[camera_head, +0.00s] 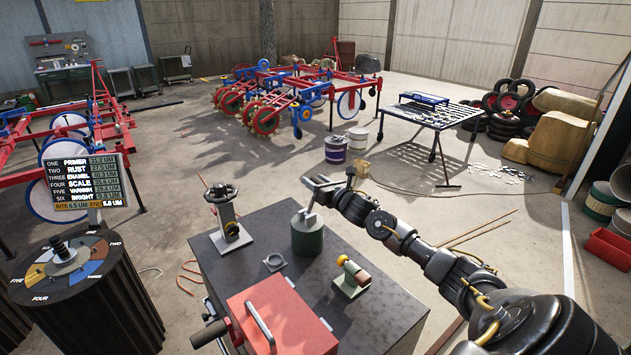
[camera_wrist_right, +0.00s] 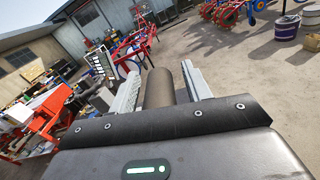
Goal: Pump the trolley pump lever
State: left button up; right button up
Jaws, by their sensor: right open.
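The trolley pump seems to be the dark green cylinder (camera_head: 308,238) on the grey trolley top (camera_head: 385,300). A thin rod, apparently its lever (camera_head: 309,206), rises from it toward my right gripper (camera_head: 318,186). The right gripper is above the cylinder, with its arm coming in from the right. In the right wrist view a brownish cylindrical piece, perhaps the lever's grip (camera_wrist_right: 158,88), lies between the two open fingers. I cannot tell whether the fingers touch it. The left gripper is not in view.
On the trolley stand a red box (camera_head: 285,318), a handwheel stand (camera_head: 230,232) and a small green block with a yellow knob (camera_head: 350,277). A colour-sector drum (camera_head: 85,295) and a display board (camera_head: 86,180) stand left. Open concrete floor lies beyond.

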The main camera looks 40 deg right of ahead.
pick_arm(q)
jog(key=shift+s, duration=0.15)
